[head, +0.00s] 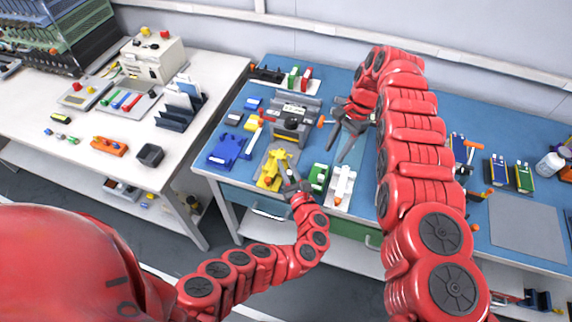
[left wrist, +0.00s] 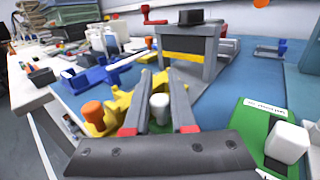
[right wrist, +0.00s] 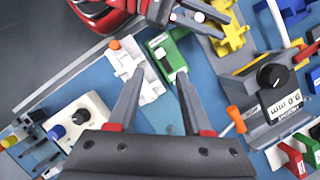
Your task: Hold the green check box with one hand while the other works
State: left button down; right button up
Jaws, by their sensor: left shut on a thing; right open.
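The green check box (head: 318,178) with a white knob sits on the blue bench top near its front edge. It also shows in the left wrist view (left wrist: 252,130) and the right wrist view (right wrist: 172,58). The yellow piece lies on a grey plate and has an orange knob too. My right gripper (head: 337,143) is open and empty above the bench, its fingers pointing towards the green box (right wrist: 160,78).
A white block with an orange knob (head: 341,186) stands right of the green box. A grey machine with a black dial (head: 291,127) stands behind, and a blue piece (head: 228,150) lies left. A grey mat (head: 525,232) on the right is bare.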

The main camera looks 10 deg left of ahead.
jog(key=shift+w+d+f, duration=0.1)
jog(key=shift+w, duration=0.1)
jog(key=c, duration=0.5)
jog(key=w+d+n+t, duration=0.1)
jog(key=w+d+f+n+t, duration=0.1)
jog(key=w, duration=0.1)
jog(key=w+d+f+n+t, duration=0.1)
jog(key=w, duration=0.1)
jog(key=shift+w+d+y, duration=0.15)
jog(key=shift+d+y, duration=0.15)
jog(key=shift+y, duration=0.1)
grip_shut()
jog(key=s+d+n+t, duration=0.3)
jog(key=d+n+t, duration=0.15)
jog(key=n, duration=0.65)
jog(key=s+a+n+t, duration=0.1)
jog(key=s+a+n, duration=0.2)
jog(key=s+n, duration=0.2)
jog(key=s+a+n, duration=0.4)
jog(key=s+n, duration=0.1)
jog(key=s, duration=0.4)
jog(key=shift+s+r+t+y, duration=0.2)
jog(key=shift+r+t+y, duration=0.15)
jog(key=shift+r+y, duration=0.05)
